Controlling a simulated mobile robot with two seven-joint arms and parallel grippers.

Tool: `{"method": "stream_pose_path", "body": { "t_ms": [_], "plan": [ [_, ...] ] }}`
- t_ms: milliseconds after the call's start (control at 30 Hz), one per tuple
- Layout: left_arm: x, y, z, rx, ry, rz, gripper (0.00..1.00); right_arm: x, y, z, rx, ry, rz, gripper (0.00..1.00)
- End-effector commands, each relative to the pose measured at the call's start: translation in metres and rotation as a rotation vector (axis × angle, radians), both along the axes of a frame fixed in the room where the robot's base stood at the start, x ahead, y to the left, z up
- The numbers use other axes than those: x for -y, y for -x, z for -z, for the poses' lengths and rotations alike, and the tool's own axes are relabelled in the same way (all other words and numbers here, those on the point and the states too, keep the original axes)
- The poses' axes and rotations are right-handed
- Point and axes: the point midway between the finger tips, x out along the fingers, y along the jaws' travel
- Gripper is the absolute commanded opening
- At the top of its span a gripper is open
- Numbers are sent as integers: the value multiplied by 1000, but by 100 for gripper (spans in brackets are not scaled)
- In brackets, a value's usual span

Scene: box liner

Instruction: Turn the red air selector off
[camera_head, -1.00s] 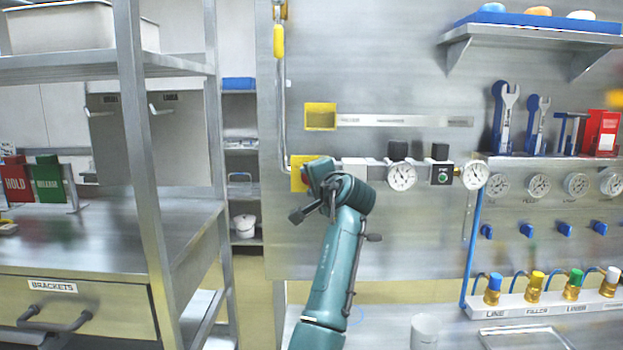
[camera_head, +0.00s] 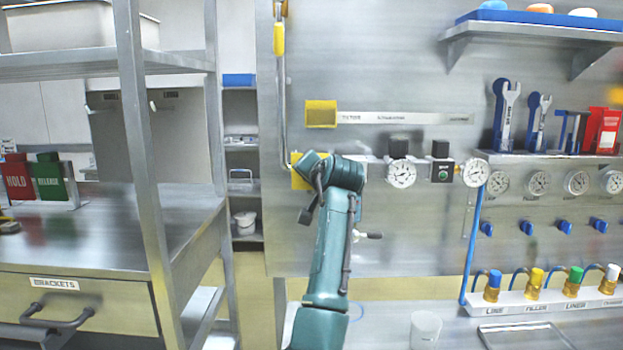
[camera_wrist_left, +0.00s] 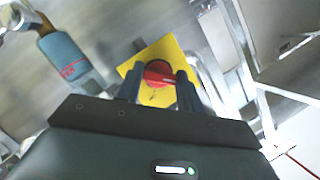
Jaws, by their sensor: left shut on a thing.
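The red air selector (camera_wrist_left: 158,73) is a round red knob on a yellow square plate (camera_wrist_left: 184,65) in the left wrist view. My left gripper (camera_wrist_left: 158,85) has one dark finger on each side of the knob and is shut on it. In the head view my teal left arm reaches up to the panel and its wrist hides the knob. A corner of the yellow plate (camera_head: 297,183) shows beside the wrist. My right gripper is not in view.
A pipe (camera_head: 282,100) with a yellow handle runs down beside the selector. Gauges (camera_head: 401,174) and a small box with a green button (camera_head: 442,172) sit to the right. A metal shelf unit (camera_head: 140,150) stands at left. A white cup (camera_head: 425,330) stands on the lower bench.

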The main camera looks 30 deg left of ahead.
Motion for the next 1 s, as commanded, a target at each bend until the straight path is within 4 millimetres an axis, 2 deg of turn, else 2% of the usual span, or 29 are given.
{"method": "stream_pose_path", "body": {
  "t_ms": [267,300,567,833,1000],
  "plan": [
    [0,0,1,2,6,0,14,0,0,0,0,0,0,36],
    [0,0,1,2,6,0,37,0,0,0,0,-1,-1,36],
    [0,0,0,1,4,0,59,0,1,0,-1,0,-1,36],
    [1,1,0,1,2,0,59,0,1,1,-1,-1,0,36],
    [16,13,-3,3,2,1,59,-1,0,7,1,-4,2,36]
  ]
}}
